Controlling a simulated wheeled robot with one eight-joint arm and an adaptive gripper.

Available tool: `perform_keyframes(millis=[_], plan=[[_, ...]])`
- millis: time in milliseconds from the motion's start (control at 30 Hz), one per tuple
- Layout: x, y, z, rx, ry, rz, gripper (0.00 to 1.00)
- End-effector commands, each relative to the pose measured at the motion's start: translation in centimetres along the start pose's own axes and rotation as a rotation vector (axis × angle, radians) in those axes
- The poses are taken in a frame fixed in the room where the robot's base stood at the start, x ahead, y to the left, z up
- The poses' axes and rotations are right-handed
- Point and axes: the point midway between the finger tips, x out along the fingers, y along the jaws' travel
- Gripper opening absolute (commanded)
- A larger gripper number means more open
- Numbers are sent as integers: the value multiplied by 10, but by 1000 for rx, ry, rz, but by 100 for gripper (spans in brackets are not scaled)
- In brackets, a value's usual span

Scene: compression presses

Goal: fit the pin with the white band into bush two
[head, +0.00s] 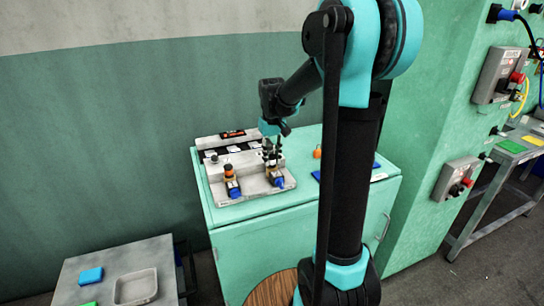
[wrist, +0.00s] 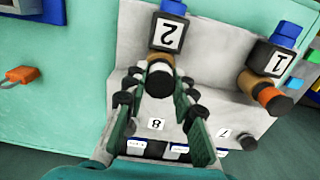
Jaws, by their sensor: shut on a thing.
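The pin (wrist: 159,83) shows its dark round end between my fingers in the wrist view. A pale edge shows beside it, but I cannot clearly make out a white band. My gripper (wrist: 161,78) is shut on this pin. Bush two (wrist: 156,57) is the tan ring at the block marked 2 (wrist: 168,32). The pin lies in line with this bush and overlaps it in view; I cannot tell how deep it sits. In the head view my gripper (head: 270,150) is above the right-hand block (head: 276,178) of the grey fixture.
Block 1 (wrist: 265,58) stands to the right, with an orange-ended pin (wrist: 272,98) at its bush. The grey fixture (head: 252,192) sits on the green cabinet (head: 222,214). Plates marked 8 (wrist: 156,125) and 7 (wrist: 224,133) are near my fingers. An orange padlock-like piece (wrist: 20,75) lies left.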

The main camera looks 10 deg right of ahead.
Motion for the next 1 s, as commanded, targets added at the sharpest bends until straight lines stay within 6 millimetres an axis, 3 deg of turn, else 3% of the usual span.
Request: perform_keyframes(millis=[133, 167, 333, 733, 1000], plan=[[3, 0, 0, 0, 0, 0, 0], [3, 0, 0, 0, 0, 0, 28], [3, 0, 0, 0, 0, 0, 49], [-3, 0, 0, 0, 0, 0, 50], [-48, 0, 0, 0, 0, 0, 50]])
